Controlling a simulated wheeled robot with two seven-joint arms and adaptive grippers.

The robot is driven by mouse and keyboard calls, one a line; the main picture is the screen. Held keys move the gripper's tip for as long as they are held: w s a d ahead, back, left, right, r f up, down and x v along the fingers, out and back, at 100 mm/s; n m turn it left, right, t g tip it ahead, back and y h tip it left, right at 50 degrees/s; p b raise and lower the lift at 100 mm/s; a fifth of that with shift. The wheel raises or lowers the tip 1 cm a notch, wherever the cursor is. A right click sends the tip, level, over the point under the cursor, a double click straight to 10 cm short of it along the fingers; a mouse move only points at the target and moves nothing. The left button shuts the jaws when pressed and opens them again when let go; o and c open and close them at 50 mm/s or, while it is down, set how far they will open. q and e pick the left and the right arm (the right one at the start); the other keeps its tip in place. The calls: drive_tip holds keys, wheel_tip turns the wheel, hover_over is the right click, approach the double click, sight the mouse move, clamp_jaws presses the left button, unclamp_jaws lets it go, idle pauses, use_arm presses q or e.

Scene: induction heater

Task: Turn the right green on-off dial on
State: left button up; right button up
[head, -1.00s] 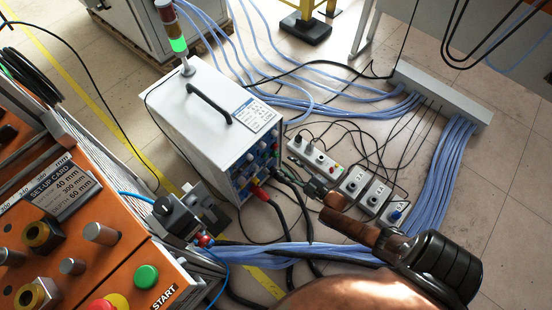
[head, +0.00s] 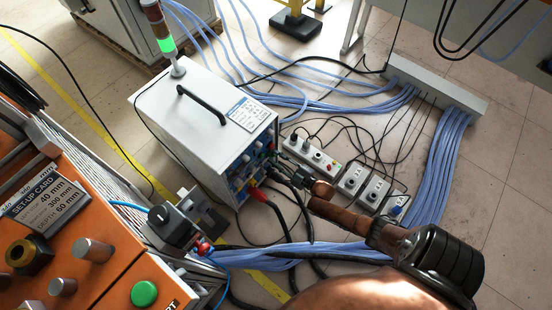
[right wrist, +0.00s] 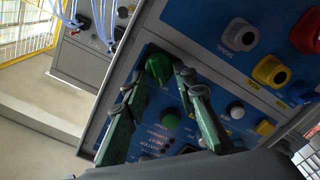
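The white heater cabinet (head: 195,110) stands on the floor with its blue control panel (head: 245,177) facing my right arm. In the right wrist view a green dial (right wrist: 158,66) sits near the panel's left edge. My right gripper (right wrist: 157,80) is open, with one green-tinted finger on each side of this dial. A gap shows between the left finger and the dial; the right finger is close to it, and contact cannot be told. In the head view my right gripper (head: 284,170) is at the panel's right side, and the dial is not clear there. My left gripper is not in view.
Other controls are close by: a green button (right wrist: 170,119), a white button (right wrist: 235,110), a yellow knob (right wrist: 270,70) and a red one (right wrist: 308,32). Black cables (head: 277,210) hang from the panel. Grey socket boxes (head: 352,181) lie right of it. An orange machine panel (head: 115,285) stands at lower left.

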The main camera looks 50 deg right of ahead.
clamp_jaws()
